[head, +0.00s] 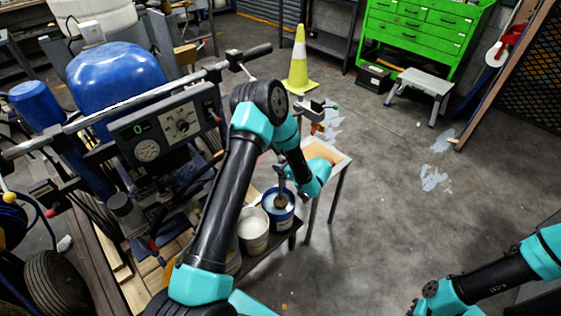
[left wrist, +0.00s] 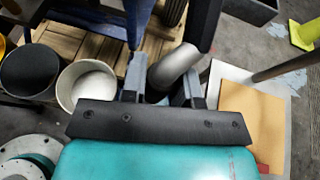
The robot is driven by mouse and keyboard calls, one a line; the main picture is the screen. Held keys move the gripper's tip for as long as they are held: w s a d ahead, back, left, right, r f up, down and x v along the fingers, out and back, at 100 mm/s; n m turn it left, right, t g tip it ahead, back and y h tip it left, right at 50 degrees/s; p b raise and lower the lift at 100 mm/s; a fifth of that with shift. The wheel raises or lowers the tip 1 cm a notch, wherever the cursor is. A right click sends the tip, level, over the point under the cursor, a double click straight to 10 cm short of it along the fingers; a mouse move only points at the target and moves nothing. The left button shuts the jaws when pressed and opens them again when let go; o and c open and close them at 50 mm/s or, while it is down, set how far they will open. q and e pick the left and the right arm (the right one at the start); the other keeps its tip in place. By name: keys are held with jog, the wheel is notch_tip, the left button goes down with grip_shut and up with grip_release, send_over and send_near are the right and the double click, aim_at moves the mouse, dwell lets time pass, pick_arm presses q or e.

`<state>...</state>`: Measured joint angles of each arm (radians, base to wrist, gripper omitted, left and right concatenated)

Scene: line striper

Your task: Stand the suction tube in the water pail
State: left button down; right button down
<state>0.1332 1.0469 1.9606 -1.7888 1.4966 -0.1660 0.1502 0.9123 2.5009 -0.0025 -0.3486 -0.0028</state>
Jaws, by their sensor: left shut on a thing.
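My left gripper (head: 283,176) is shut on the grey suction tube (head: 281,200), which also shows between the two fingers in the left wrist view (left wrist: 175,68). In the head view the tube's lower end lies within the rim outline of a blue pail (head: 279,223). I cannot tell whether it touches the bottom. A white pail (head: 253,242) stands just left of the blue one, and it also shows left of the fingers in the left wrist view (left wrist: 62,92). Which pail holds water is not clear. My right gripper is out of view.
The blue-tanked striper machine (head: 115,75) with its gauge panel (head: 165,128) stands at left. A small light-topped table (head: 335,156) is close right of my left wrist. A yellow-green cone (head: 299,62) and a grey step stool (head: 422,82) stand behind. The floor at right is mostly open.

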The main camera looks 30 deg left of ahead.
aim_at(280, 193)
pick_arm(q)
jog(key=shift+f, duration=9.4)
jog(key=c, duration=0.8)
grip_release()
jog(key=shift+d, duration=0.1)
jog(key=v, duration=1.7)
jog(key=shift+d+r, duration=0.1)
